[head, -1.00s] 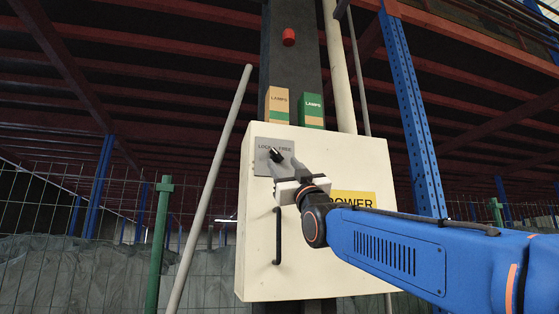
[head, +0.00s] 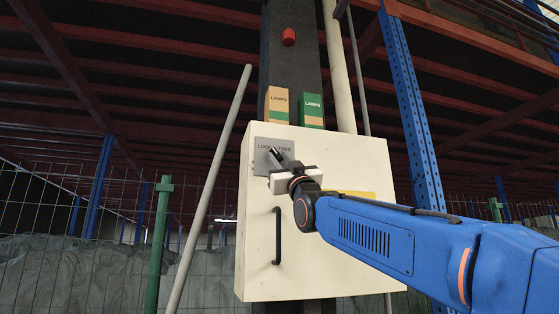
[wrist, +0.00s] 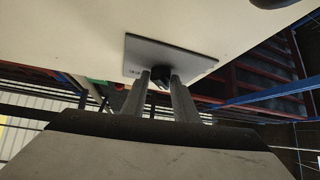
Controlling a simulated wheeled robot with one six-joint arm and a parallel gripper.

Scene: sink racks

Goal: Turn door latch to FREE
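The door latch is a small black knob (wrist: 160,75) on a grey plate (head: 262,160), which sits on the upper left of the cream cabinet door. The plate carries the words LOCK and FREE along its top. My gripper (wrist: 160,79) is at the latch, with one finger on each side of the knob in the wrist view. Whether the fingers press on the knob is not clear. In the head view my gripper (head: 281,160) covers part of the plate, so the exact direction of the knob is hard to read.
The cabinet (head: 258,275) has a black vertical handle (head: 277,236) below the latch. Two LAMPS boxes (head: 277,105) stand on top. A yellow label is mostly behind my arm. A grey pole (head: 208,190) leans at the left, and a blue post (head: 412,110) rises at the right.

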